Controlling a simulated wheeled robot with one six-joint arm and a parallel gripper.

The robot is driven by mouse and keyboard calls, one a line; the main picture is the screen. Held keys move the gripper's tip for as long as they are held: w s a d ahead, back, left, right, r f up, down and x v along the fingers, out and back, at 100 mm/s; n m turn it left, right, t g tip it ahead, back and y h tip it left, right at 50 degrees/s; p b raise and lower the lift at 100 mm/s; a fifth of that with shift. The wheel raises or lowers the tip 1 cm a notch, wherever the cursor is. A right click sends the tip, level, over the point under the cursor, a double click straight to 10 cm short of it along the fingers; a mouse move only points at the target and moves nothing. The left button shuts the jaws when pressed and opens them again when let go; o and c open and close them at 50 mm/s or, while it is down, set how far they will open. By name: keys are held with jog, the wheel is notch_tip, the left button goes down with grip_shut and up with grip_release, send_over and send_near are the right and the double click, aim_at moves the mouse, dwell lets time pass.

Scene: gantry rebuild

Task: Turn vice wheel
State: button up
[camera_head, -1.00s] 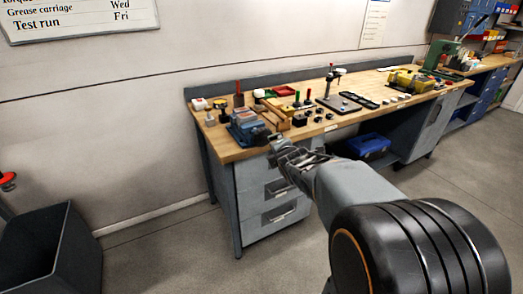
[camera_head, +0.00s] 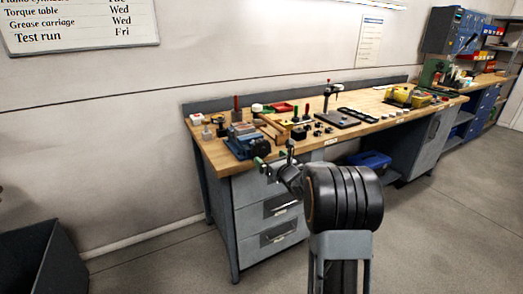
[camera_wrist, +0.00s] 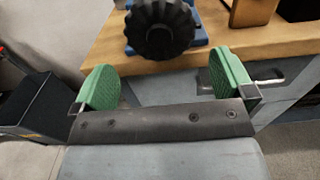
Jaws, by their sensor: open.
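The vice (camera_head: 243,141) is blue-grey and sits at the near left corner of the wooden workbench. Its black ridged wheel (camera_wrist: 161,28) shows in the wrist view at the top middle, in front of the blue vice body (camera_wrist: 196,38), at the bench's front edge. My gripper (camera_wrist: 156,85) has two green pads spread wide, with nothing between them. The wheel lies ahead of the pads, a little left of or near their midline, and apart from them. In the head view my gripper (camera_head: 275,160) is just off the bench's front edge, close to the vice; its fingers are small there.
The workbench (camera_head: 215,152) has grey drawers (camera_head: 270,208) below its front. Wooden blocks, small black parts and red-handled tools stand behind and right of the vice. A dark bin (camera_head: 40,260) stands on the floor at left. The floor before the bench is clear.

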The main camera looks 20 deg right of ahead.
aim_at(262, 152)
jog(key=w, duration=0.5)
jog(key=w+a+p, duration=0.1)
jog(key=w, duration=0.1)
jog(key=shift+w, duration=0.25)
jog(key=c, duration=0.7)
jog(key=shift+o, duration=0.2)
jog(key=shift+f+m+b, duration=0.15)
jog(key=shift+m+b, duration=0.15)
jog(key=shift+b, duration=0.1)
